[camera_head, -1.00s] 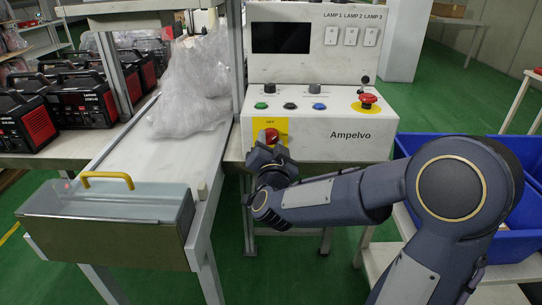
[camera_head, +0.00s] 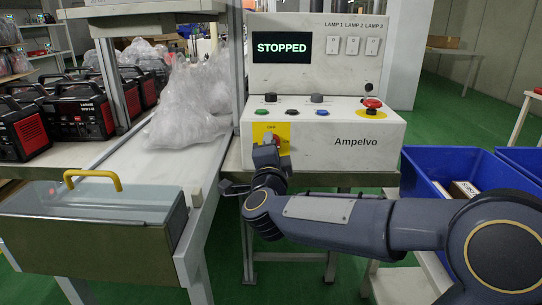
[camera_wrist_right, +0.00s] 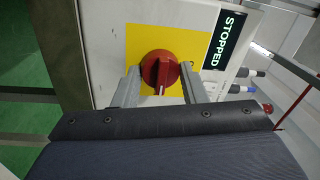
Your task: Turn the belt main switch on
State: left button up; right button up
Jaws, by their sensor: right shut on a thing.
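The belt main switch, a red rotary knob (camera_wrist_right: 160,66) on a yellow plate (camera_wrist_right: 192,42), is on the front of the white Ampelvo control panel (camera_head: 365,141). In the head view the knob (camera_head: 284,144) is partly hidden by my right gripper (camera_head: 268,153). In the wrist view my right gripper (camera_wrist_right: 160,84) has one finger on each side of the knob and is shut on it. The knob's white mark points toward the bottom of the wrist view. The panel's screen (camera_head: 281,47) is lit and reads STOPPED. My left gripper is not in view.
A red emergency button (camera_head: 372,104) and a row of smaller knobs sit on the panel's sloped top. A conveyor with a plastic bag (camera_head: 190,97) and a yellow-handled cover (camera_head: 95,205) stands left. A blue bin (camera_head: 437,209) is at right.

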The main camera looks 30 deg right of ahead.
dwell(0.3)
jog(key=o, duration=1)
jog(key=shift+c, duration=0.2)
jog(key=shift+s, duration=0.1)
jog(key=p+v, duration=0.1)
jog(key=v, duration=0.6)
jog(key=shift+s+a, duration=0.2)
jog(key=shift+s, duration=0.05)
